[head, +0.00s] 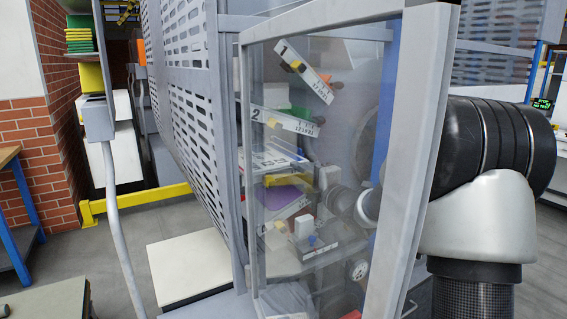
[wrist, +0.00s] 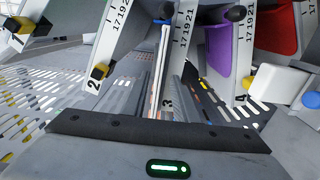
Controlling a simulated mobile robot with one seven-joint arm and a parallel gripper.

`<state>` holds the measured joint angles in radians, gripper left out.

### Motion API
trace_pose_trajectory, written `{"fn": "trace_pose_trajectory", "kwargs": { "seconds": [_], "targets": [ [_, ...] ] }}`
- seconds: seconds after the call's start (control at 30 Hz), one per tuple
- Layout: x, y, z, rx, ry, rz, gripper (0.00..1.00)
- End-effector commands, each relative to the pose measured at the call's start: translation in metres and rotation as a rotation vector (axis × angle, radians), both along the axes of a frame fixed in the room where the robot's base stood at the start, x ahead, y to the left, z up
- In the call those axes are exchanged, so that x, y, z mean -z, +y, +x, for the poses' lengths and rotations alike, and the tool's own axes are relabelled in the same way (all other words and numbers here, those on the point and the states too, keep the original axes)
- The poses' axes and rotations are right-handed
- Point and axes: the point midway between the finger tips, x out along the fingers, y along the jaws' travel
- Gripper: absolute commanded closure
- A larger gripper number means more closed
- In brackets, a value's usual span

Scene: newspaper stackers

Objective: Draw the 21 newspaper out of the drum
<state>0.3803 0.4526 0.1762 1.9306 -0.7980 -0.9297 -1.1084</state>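No newspaper or drum can be told apart for sure. In the head view a column of tilted grey trays stands behind a clear door pane. The tray marked 1 (head: 308,75) is at the top and the tray marked 2 (head: 285,122) is below it. Their front strips carry 17, 19 and 21. In the wrist view, tray 2 (wrist: 108,50), tray 3 (wrist: 175,55) and tray 4 (wrist: 243,60) show edge-on. My gripper (head: 328,190) is among the middle trays, blurred by the pane.
The door's grey frame (head: 412,140) stands close to my arm. A slotted metal panel (head: 185,100) stands left of the trays. A pale box (head: 188,265) is low in front.

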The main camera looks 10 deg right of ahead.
Motion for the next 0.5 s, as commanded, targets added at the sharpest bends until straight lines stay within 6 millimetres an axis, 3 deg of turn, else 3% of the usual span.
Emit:
{"fn": "trace_pose_trajectory", "kwargs": {
  "seconds": [0.2,0.5],
  "targets": [
    [0.003,0.013,0.029,-0.002,-0.001,0.0,0.73],
    [0.001,0.021,0.051,-0.001,-0.001,0.0,0.73]
  ]
}}
